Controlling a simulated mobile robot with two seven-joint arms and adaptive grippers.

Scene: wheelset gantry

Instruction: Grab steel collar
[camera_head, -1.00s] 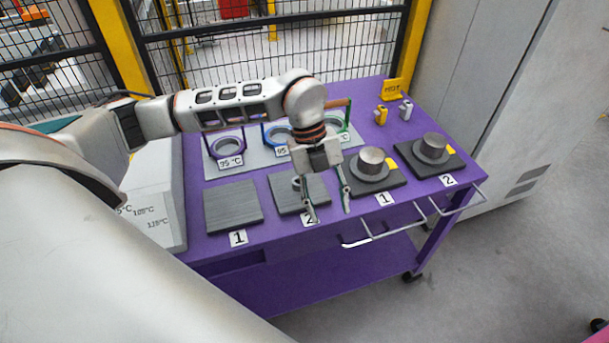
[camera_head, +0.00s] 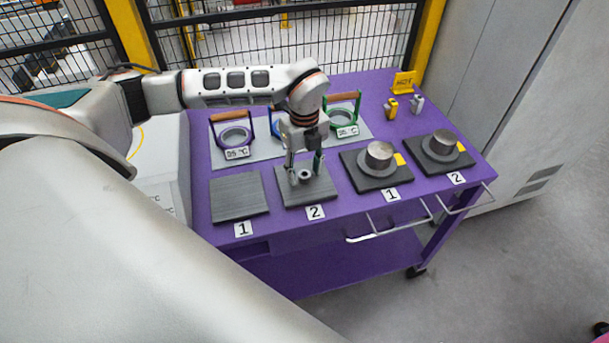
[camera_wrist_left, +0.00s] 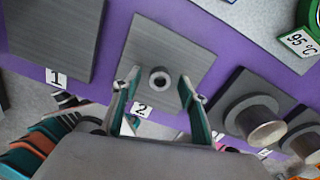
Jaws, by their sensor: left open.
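The steel collar (camera_head: 304,176) is a small grey ring lying on the dark grey plate (camera_head: 322,192) labelled 2, on the purple cart. It also shows in the left wrist view (camera_wrist_left: 159,79), where its dark bore faces me. My left gripper (camera_head: 303,170) is above the plate, its fingers pointing down near the collar. My right gripper is not in view.
An empty plate (camera_head: 238,196) labelled 1 lies to the left. Two dark plates with round steel hubs (camera_head: 379,156) (camera_head: 443,142) stand to the right. Ring holders with handles, one purple (camera_head: 234,136) and one green (camera_head: 344,116), stand behind. A mesh fence closes the back.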

